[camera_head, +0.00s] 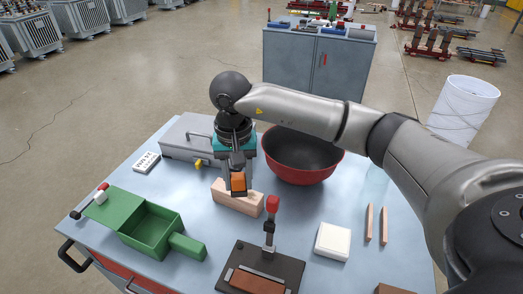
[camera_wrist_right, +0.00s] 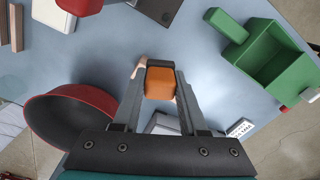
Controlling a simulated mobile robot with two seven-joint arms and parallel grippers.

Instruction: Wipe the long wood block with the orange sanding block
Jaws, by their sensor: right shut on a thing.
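The long wood block (camera_head: 248,205) is pale wood and lies on the table at the middle, left of the red bowl. My right gripper (camera_head: 238,180) points down over the left part of the block. It is shut on the orange sanding block (camera_head: 238,183). In the right wrist view the orange sanding block (camera_wrist_right: 161,84) sits between the two fingers and hides most of the wood block (camera_wrist_right: 140,66), which peeks out behind it. The sanding block looks to be at or just above the wood, but I cannot tell whether they touch. My left gripper is not in view.
A red bowl (camera_head: 301,160) stands right of the gripper. A grey case (camera_head: 189,143) is behind it. A green box (camera_head: 147,232) is at left. A dark base (camera_head: 238,255) with a red-topped upright is in front. A white block (camera_head: 332,241) and two wood sticks (camera_head: 369,222) lie at right.

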